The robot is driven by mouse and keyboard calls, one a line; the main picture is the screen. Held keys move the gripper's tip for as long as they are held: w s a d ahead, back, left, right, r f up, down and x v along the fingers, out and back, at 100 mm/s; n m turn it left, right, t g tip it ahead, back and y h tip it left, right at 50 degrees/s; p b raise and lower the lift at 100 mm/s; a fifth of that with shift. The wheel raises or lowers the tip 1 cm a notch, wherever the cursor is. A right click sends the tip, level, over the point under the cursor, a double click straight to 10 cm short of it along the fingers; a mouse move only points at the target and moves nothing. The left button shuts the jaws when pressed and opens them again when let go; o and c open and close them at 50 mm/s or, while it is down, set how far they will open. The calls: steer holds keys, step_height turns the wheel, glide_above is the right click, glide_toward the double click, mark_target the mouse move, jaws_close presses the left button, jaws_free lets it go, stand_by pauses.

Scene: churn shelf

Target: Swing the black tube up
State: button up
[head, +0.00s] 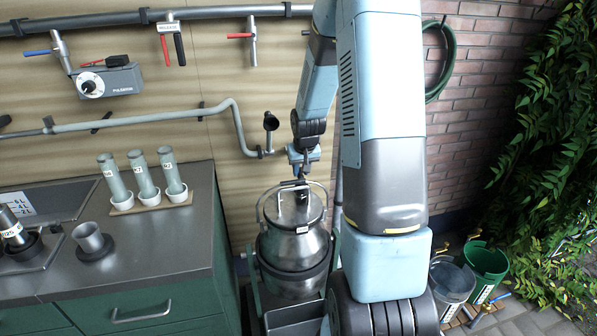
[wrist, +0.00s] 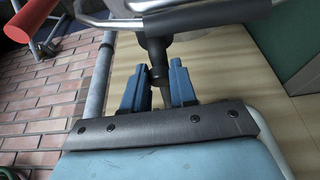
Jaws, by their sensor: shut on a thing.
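The black tube (head: 292,184) is a dark sleeve on the metal bail handle of a steel churn (head: 292,247). The handle arches above the churn's lid. In the wrist view the black tube (wrist: 222,22) runs across the top, with bare metal rod to its left. My gripper (head: 303,173) comes down from above the churn and is shut on the tube. In the wrist view my gripper (wrist: 157,60) shows blue fingers, with a dark part between them reaching up to the tube. The exact contact is partly hidden.
A grey pipe with a black-ended cup (head: 270,121) sticks out of the wall left of my arm. A counter (head: 150,240) with several grey-green tubes stands left of the churn. Two buckets (head: 487,262) and leafy plants lie to the right. A brick wall (head: 475,90) is behind.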

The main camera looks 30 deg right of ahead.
steer(key=shift+w+r, duration=0.15)
steer(key=shift+r, duration=0.8)
steer(key=shift+r, duration=0.1)
steer(key=shift+w+d+r, duration=0.1)
steer(key=shift+w+r, duration=0.15)
steer(key=shift+r, duration=0.5)
steer(key=shift+w+d+r, duration=0.1)
steer(key=shift+w+r, duration=0.1)
steer(key=shift+r, duration=0.55)
steer(key=shift+w+d+r, duration=0.1)
steer(key=shift+w+r, duration=0.3)
steer(key=shift+r, duration=0.35)
steer(key=shift+w+r, duration=0.35)
steer(key=shift+r, duration=0.4)
steer(key=shift+w, duration=0.1)
